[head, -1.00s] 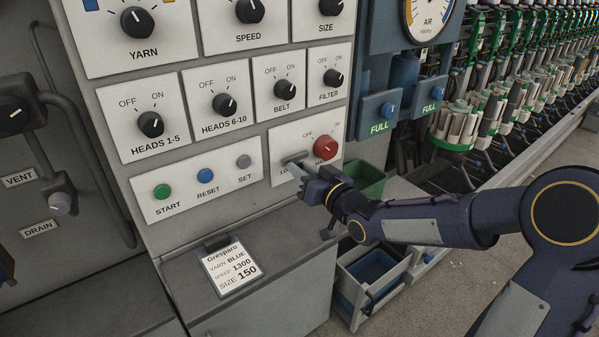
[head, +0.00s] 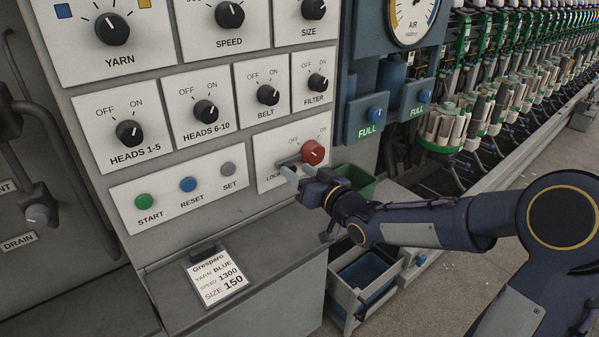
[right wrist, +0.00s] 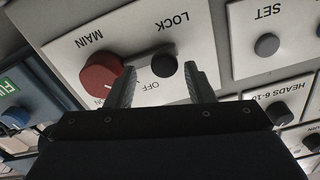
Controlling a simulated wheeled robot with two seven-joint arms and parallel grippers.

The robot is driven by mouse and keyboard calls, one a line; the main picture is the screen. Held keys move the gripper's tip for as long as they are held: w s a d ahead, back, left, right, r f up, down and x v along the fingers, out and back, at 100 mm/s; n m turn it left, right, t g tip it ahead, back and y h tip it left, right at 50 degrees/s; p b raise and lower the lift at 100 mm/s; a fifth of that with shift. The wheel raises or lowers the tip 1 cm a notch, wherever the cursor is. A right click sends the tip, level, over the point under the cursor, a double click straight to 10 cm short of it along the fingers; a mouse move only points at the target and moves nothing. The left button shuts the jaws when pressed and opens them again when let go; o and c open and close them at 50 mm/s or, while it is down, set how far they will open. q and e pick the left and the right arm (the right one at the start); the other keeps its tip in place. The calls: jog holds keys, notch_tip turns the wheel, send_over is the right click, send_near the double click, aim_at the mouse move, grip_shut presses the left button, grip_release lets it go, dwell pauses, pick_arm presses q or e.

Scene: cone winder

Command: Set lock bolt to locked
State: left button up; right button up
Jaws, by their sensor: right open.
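The lock bolt shows in the right wrist view as a dark round knob (right wrist: 164,65) beside the LOCK label, on the same white plate as the red MAIN knob (right wrist: 101,75). My left gripper is not in view.
START (head: 143,201), RESET (head: 188,184) and SET (head: 227,169) buttons lie left of the lock plate. Black rotary knobs fill the panel above. A ledge with an order card (head: 217,278) is below. A green bin (head: 356,181) stands behind my right arm.

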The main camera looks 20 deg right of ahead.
jog(key=v, duration=0.7)
jog(key=shift+s, duration=0.15)
jog(key=shift+r, duration=0.1)
jog(key=s+d+f+m+g+h+p, duration=0.1)
jog(key=s+d+m+g+h, duration=0.15)
jog(key=s, duration=0.25)
jog(key=s+d+f+m+g+h, duration=0.1)
jog(key=s+d+f+g+h, duration=0.15)
jog(key=s, duration=0.35)
jog(key=s+a+f+g+y, duration=0.1)
jog(key=s+a+f+g, duration=0.1)
jog(key=s, duration=0.6)
jog(key=s+a+f+g+y, duration=0.1)
jog(key=s+a+g, duration=0.3)
jog(key=s, duration=0.4)
jog(key=shift+s+a+f+n+y+p, duration=0.15)
jog(key=shift+a+f+n+y+p, duration=0.15)
jog(key=shift+a+f+n+p, duration=0.2)
jog(key=shift+d, duration=0.15)
